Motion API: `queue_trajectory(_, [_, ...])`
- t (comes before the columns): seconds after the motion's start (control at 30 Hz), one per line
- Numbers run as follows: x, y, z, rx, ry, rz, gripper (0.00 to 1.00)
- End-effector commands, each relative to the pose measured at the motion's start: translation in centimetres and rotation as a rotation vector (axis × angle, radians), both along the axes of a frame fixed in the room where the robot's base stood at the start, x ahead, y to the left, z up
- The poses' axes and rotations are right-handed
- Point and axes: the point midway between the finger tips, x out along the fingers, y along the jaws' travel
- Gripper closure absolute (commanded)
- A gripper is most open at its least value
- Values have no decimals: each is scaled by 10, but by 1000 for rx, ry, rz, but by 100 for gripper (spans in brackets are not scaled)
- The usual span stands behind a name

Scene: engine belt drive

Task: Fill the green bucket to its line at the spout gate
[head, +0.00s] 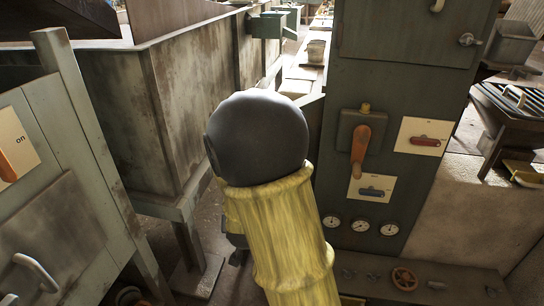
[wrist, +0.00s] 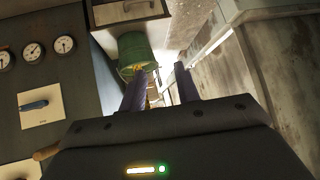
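The green bucket (wrist: 134,48) shows in the wrist view, beyond the left fingertip. Some yellow stuff shows at its lower edge; its fill line cannot be made out. My gripper (wrist: 160,70) has its two dark fingers spread, with a clear gap and nothing held between them. The bucket is apart from the fingers as far as I can tell. In the head view my yellow-sleeved arm covers the middle, and the gripper and bucket are hidden. A green box-like fitting (head: 267,26) juts from the far bin; I cannot tell whether it is the spout gate.
A green control cabinet (head: 405,85) with an orange lever (head: 360,150), switches and gauges (head: 360,226) stands close right of my arm. A large metal bin (head: 190,95) stands left, and a panel with an "on" switch (head: 12,150) is nearer. A narrow aisle runs between bin and cabinet.

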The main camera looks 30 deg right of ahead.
Motion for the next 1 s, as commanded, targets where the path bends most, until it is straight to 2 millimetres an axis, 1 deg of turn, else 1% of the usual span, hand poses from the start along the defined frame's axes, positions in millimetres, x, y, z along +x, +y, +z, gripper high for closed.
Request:
queue_trajectory(0.1, [-29,18,3,55,137,105,68])
queue_trajectory(0.17, [-45,26,4,68,207,162,68])
queue_trajectory(0.2, [-57,31,6,74,255,199,68])
queue_trajectory(0.27, [-77,36,8,77,330,252,68])
queue_trajectory(0.3, [-90,38,10,73,378,286,68])
queue_trajectory(0.4, [-119,41,15,56,484,356,68])
queue_trajectory(0.5, [-140,40,19,37,560,399,68])
queue_trajectory(0.63, [-152,39,20,26,601,421,68])
queue_trajectory(1.0, [-152,39,20,27,603,420,68])
